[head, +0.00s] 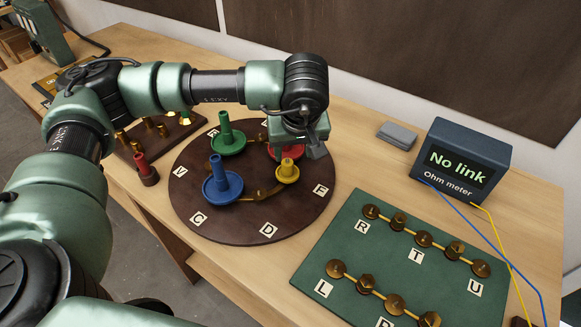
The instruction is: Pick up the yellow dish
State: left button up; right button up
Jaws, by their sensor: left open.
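My left gripper (305,152) is open, just behind and above the yellow dish in the picture. Its fingers are partly hidden by its own body, and I cannot tell whether they touch anything. A red dish (272,152) shows partly behind the gripper. A blue dish (222,188) and a green dish (228,141) stand to the left on the same board. My right gripper is not in view.
A green terminal board (345,235) with brass studs lies at front right. The ohm meter (462,163) reads "No link"; blue and yellow wires run from it. A grey block (397,135) lies behind. A red peg (146,170) stands left of the round board.

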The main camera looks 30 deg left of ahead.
aim_at(288, 161)
pick_arm(q)
jog(key=shift+w+a+f, duration=0.1)
jog(key=shift+a+f, duration=0.15)
jog(key=shift+a, duration=0.1)
jog(key=p+x, duration=0.1)
jog(key=x, duration=0.1)
jog(key=p+x, duration=0.1)
jog(key=x, duration=0.3)
jog(key=shift+s+a+f+p, duration=0.1)
jog(key=shift+s+a+p, duration=0.1)
jog(key=shift+a+p, duration=0.2)
jog(key=shift+w+f, duration=0.15)
jog(key=shift+f, duration=0.15)
grip_shut()
